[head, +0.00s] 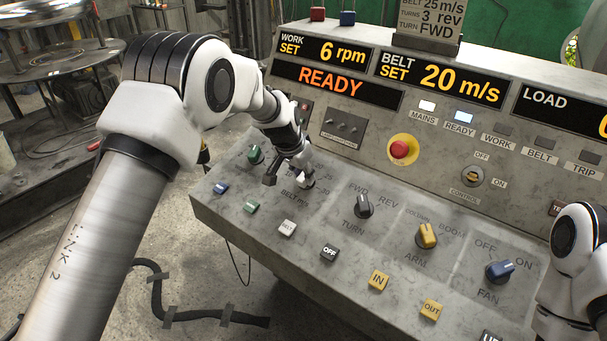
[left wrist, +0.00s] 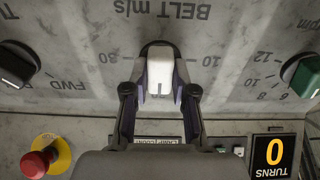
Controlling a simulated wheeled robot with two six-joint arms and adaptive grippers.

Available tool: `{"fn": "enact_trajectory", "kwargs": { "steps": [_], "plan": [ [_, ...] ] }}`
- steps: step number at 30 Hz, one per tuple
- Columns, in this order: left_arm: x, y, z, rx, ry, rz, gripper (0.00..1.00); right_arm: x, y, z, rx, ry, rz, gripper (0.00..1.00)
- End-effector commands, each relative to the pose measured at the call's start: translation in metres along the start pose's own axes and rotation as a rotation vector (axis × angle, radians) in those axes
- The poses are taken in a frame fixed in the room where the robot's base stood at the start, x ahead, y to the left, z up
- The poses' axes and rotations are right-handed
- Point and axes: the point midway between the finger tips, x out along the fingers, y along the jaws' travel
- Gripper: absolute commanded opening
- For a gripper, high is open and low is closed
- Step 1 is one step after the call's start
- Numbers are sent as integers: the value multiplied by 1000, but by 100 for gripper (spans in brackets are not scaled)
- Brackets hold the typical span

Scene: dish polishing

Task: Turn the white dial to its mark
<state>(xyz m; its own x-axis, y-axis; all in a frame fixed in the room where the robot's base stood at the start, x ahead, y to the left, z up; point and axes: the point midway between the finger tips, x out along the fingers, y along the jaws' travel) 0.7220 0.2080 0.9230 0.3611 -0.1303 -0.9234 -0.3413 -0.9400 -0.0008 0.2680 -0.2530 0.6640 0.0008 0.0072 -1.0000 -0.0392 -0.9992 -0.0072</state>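The white dial (left wrist: 160,72) sits on the console between the two fingers of my left gripper (left wrist: 161,88) in the left wrist view. The fingers lie close against both its sides and appear shut on it. Printed scale numbers and the BELT m/s label surround the dial. In the head view my left gripper (head: 287,180) is down at the console's left part and partly hides the dial. The BELT SET display (head: 442,79) reads 20 m/s. A card (head: 431,20) above reads BELT 25 m/s. My right gripper is out of view.
A green dial (left wrist: 304,76) and a black TURNS dial (left wrist: 18,65) flank the white one. A red button (head: 401,149), yellow ARM dial (head: 428,235) and blue FAN dial (head: 499,271) stand farther right. Small push keys line the console's front.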

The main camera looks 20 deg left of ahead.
Motion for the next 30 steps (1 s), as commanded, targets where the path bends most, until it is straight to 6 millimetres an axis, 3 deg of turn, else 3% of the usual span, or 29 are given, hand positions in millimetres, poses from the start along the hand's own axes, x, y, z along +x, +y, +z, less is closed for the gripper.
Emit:
{"fn": "enact_trajectory", "kwargs": {
  "steps": [14, 30],
  "plan": [
    [3, 0, 1, 110, -1, 6, 0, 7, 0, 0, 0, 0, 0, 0],
    [3, 1, 2, 541, -2, 28, 0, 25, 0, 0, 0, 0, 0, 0]
  ]
}}
